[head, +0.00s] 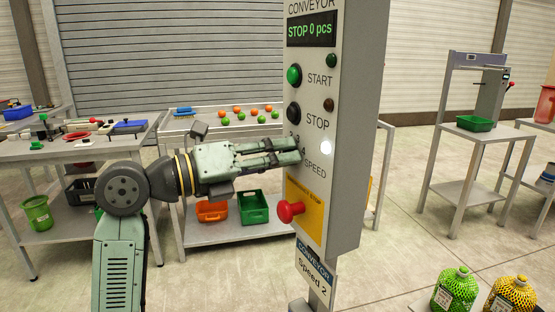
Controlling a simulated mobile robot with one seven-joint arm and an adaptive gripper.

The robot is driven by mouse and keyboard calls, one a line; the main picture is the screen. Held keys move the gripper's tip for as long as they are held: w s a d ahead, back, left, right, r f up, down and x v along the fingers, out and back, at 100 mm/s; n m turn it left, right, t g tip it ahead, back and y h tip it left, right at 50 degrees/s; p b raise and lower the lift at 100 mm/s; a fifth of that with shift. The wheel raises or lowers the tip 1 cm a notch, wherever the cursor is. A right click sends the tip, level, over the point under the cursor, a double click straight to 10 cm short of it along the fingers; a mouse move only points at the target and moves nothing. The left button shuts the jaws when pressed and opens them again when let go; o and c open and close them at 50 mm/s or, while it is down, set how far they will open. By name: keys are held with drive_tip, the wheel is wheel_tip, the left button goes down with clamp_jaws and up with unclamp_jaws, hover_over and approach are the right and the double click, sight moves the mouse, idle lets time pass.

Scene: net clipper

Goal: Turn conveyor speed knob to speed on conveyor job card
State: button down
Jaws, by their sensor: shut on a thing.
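The conveyor control panel (343,150) stands upright at the centre right, its display (311,30) reading "STOP 0 pcs". The job card (314,272) below it reads "CONVEYOR Speed 2". My gripper (297,150) reaches in from the left, its fingertips at the panel beside the SPEED label (315,170). It is shut on the speed knob, which the fingers hide. A few scale digits show around the fingers, but the knob's setting cannot be read.
Above the fingers are a green START button (294,76) and a dark STOP button (292,111). A red emergency stop (290,211) juts out just below my gripper. Tables with crates and small parts stand behind.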

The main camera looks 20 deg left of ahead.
drive_tip(key=n, duration=0.5)
drive_tip(key=shift+n, duration=0.3)
idle(0.5)
drive_tip(key=c, duration=1.3)
unclamp_jaws()
drive_tip(key=v, duration=1.2)
drive_tip(key=shift+a, duration=0.1)
